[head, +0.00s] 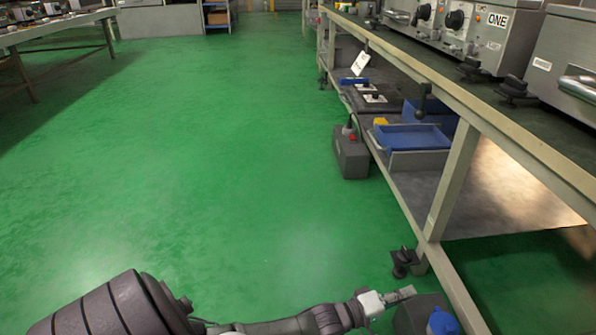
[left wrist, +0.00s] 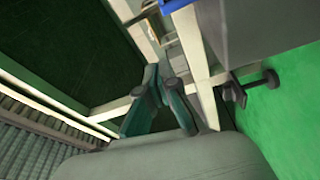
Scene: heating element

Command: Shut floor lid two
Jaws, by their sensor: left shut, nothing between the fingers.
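A grey floor box (head: 412,316) with a blue part on top (head: 442,321) stands at the bottom right of the head view, beside the bench leg. A black knobbed handle (head: 403,262) shows just behind it. My left gripper (head: 407,292) is shut and empty, with its fingertips at the box's upper left edge; I cannot tell if they touch it. In the left wrist view the shut fingers (left wrist: 152,80) are near the pale bench frame, and a grey box (left wrist: 262,32) with a black handle (left wrist: 248,88) is to their right. No number two label is readable. My right gripper is not in view.
Another grey floor box (head: 351,158) with a red knob stands farther back by the bench. The bench (head: 520,120) bears metal units, with blue trays (head: 412,137) on its lower shelf. The green floor (head: 200,150) is clear to the left.

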